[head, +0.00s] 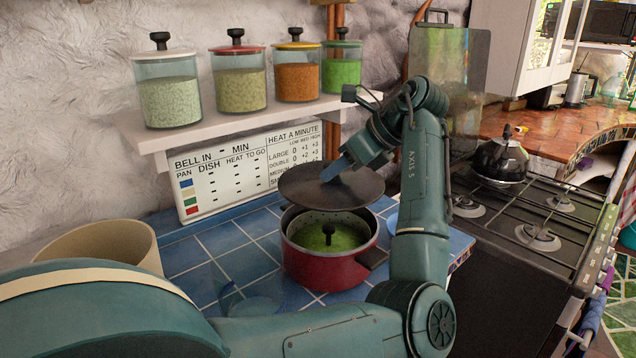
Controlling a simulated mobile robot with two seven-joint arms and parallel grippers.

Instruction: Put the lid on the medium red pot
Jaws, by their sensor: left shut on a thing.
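The red pot (318,268) stands on the blue tiled counter, with a dark handle at its right. Green contents show inside it, and a small black knob-like shape stands up there; I cannot tell what it belongs to. A dark round lid (312,192) hangs above the pot's back part, apart from it and roughly level. My left gripper (335,169) is shut on the lid at its top middle; its blue fingertips show, but the grip point is partly hidden. The pot's opening shows below the lid. My right gripper is out of view.
A beige round container (110,240) stands at the left, partly behind my arm. A shelf (240,125) with several lidded jars hangs above a white chart (250,165). A stove (530,230) with a black kettle (500,160) lies at the right.

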